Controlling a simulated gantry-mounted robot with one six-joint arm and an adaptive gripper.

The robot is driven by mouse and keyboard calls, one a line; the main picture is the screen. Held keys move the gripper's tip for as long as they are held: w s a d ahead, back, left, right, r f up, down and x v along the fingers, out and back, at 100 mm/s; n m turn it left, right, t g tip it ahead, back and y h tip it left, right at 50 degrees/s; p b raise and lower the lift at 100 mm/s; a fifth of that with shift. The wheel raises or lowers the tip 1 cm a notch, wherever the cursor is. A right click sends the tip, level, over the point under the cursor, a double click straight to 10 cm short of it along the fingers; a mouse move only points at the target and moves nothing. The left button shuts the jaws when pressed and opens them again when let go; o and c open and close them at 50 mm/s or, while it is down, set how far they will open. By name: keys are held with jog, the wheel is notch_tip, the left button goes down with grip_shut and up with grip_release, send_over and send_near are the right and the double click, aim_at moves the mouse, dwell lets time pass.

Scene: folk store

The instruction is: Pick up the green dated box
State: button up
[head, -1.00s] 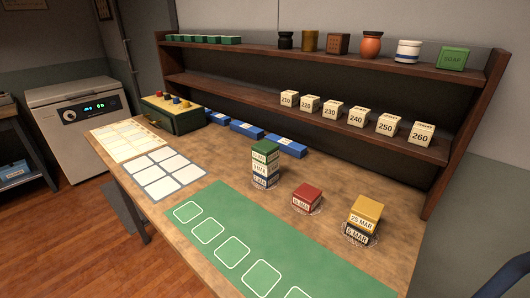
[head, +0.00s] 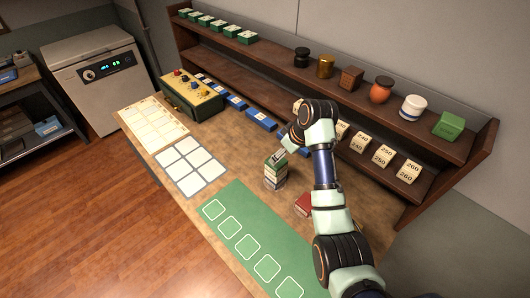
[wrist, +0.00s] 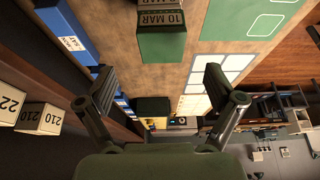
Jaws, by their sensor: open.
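In the wrist view the green box (wrist: 162,47) shows a plain green face and a side label reading "10 MAR". My gripper (head: 281,155) is close beside the top of the stack in the head view. In the wrist view my gripper (wrist: 158,82) is open and empty, with its fingers spread wider than the box. The box lies beyond the fingertips in that picture. The exact gap cannot be told.
A red box (head: 303,203) stands right of the stack, partly behind my arm. Blue boxes (head: 260,121) lie along the shelf's foot. The shelf (head: 448,160) carries numbered cream blocks and jars. A green mat (head: 235,215) and white grid (head: 190,166) lie in front.

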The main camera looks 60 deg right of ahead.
jog(key=shift+w+a+f, duration=0.1)
jog(key=shift+a+f, duration=0.05)
jog(key=shift+f, duration=0.25)
jog(key=b+x, duration=0.2)
jog(key=x, duration=0.5)
jog(key=shift+w+f, duration=0.1)
jog(key=shift+f, duration=0.05)
jog(key=c, duration=1.3)
